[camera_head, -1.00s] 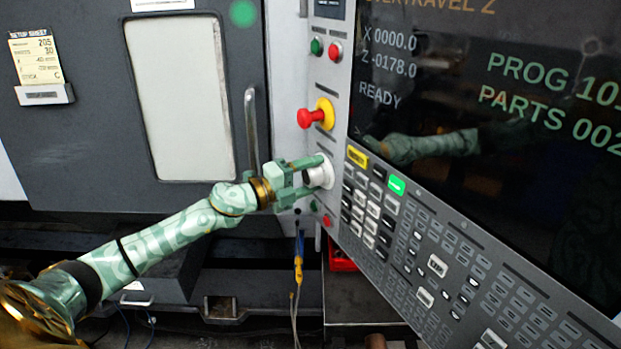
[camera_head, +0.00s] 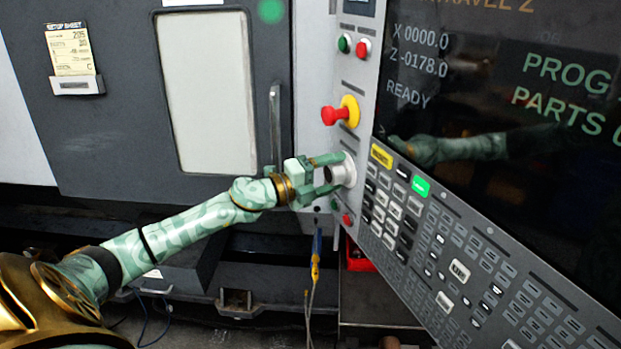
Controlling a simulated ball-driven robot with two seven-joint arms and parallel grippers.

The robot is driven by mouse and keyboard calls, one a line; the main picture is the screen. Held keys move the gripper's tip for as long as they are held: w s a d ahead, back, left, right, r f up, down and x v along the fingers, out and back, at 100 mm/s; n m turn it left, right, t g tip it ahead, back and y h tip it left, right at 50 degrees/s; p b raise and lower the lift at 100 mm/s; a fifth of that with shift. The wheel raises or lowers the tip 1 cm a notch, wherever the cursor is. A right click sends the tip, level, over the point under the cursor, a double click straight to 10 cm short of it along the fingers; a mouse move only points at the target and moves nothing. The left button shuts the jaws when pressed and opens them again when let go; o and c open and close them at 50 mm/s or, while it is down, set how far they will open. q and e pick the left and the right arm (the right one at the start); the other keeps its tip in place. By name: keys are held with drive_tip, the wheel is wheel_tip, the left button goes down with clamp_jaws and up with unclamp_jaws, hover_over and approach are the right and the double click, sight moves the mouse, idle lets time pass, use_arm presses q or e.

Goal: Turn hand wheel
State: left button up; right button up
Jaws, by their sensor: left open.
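The hand wheel (camera_head: 345,171) is a small white-grey round knob on the control panel's left strip, below the red and yellow emergency stop. My left gripper (camera_head: 333,173) reaches it from the left. Its two green fingers are open, one above and one below the wheel's hub. I cannot tell whether they touch it. My right gripper is not in view.
The emergency stop button (camera_head: 340,112) sticks out just above the wheel. The keypad (camera_head: 450,250) and dark screen (camera_head: 500,90) lie to the right. The machine door (camera_head: 115,120) with its upright handle (camera_head: 275,125) is on the left. A yellow-handled tool (camera_head: 316,262) hangs below.

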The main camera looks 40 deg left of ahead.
use_arm(q)
drive_tip(key=b+v, duration=0.3)
drive_tip(key=v, duration=1.3)
drive_tip(key=shift+w+a+f, duration=0.1)
drive_tip(key=shift+f, duration=0.05)
